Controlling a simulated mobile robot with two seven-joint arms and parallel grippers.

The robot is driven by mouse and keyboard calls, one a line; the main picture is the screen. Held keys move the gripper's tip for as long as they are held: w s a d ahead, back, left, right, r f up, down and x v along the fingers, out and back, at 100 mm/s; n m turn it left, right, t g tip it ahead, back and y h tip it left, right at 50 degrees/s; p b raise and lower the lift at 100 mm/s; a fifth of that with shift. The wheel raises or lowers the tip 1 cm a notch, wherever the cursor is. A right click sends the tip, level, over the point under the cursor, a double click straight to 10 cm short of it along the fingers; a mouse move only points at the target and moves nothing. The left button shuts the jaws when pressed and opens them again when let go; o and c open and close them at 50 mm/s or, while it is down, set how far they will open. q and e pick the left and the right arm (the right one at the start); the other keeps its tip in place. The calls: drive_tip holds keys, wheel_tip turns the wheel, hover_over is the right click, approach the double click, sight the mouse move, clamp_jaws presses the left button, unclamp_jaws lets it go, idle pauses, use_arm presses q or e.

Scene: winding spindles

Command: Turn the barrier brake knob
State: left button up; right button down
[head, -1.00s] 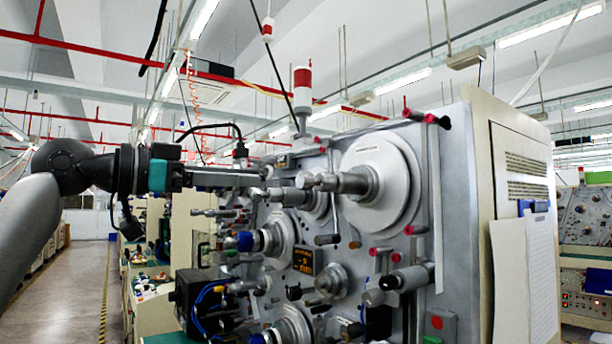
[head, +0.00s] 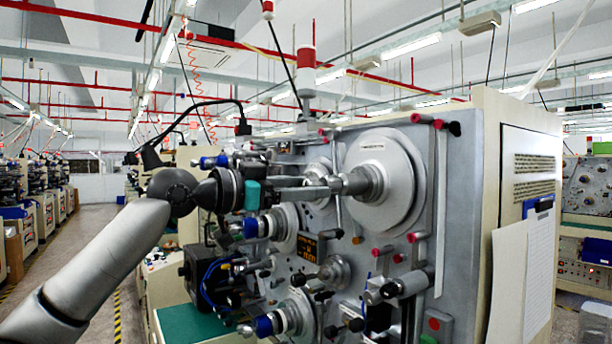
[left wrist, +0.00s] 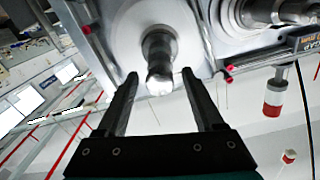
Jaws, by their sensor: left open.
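A metallic knob on a stepped shaft (head: 361,182) sticks out from the centre of a large pale disc (head: 398,160) at the upper part of the machine's face. No readable label tells whether this is the barrier brake knob. My left gripper (head: 330,186) reaches in from the left, its fingers at the shaft's outer end and hiding part of it. In the left wrist view, the gripper (left wrist: 160,82) is open. The knob's rounded end (left wrist: 160,78) lies between its two fingertips, with a visible gap on each side. My right gripper is not in view.
The machine's grey panel (head: 432,250) carries several other spindles, red-tipped pins and rods close around the disc. A second disc (head: 282,221) sits lower left. A clipboard (head: 525,265) hangs on the cabinet side. An aisle (head: 90,245) runs at the left.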

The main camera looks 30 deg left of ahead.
use_arm(q)
drive_tip(key=shift+w+d, duration=0.1)
drive_tip(key=shift+w, duration=0.05)
drive_tip(key=shift+c, duration=0.3)
clamp_jaws()
idle(0.3)
